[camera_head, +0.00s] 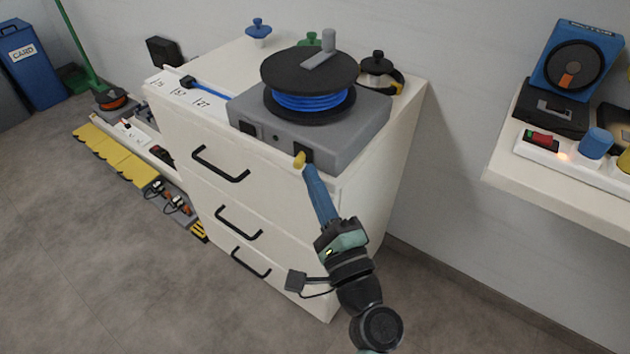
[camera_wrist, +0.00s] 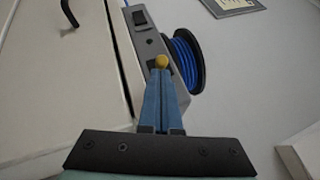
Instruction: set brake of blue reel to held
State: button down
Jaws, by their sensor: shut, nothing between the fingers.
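The blue reel (camera_head: 310,101) has blue cable between black flanges and a grey crank on top. It sits on a grey base box (camera_head: 350,134) on the white cabinet, and shows sideways in the wrist view (camera_wrist: 183,60). The base front has a black switch (camera_head: 248,128) at left and a yellow-tipped lever (camera_head: 299,159) at right, whose yellow knob also shows in the wrist view (camera_wrist: 161,61). My gripper (camera_head: 309,170) is shut, its blue fingertips right at the yellow knob with nothing between them. Fingertips hide part of the lever's black mount; I cannot tell whether they touch it.
The cabinet (camera_head: 275,215) has black drawer handles, one (camera_head: 221,163) left of my arm. A blue cable end (camera_head: 190,82) lies by a numbered strip. A black-lidded pot (camera_head: 378,66) stands behind. A shelf at right holds a blue device (camera_head: 578,60).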

jog(key=shift+s+a+m+h, duration=0.1)
jog(key=shift+a+m+h, duration=0.25)
jog(key=shift+h, duration=0.35)
jog(key=shift+a+f+m+t+h+b, duration=0.1)
jog(key=shift+a+m+t+h+b, duration=0.15)
jog(key=shift+m+t+h+b, duration=0.5)
jog(key=shift+a+g+b, duration=0.25)
jog(key=shift+a+b, duration=0.1)
jog(key=shift+a, duration=0.25)
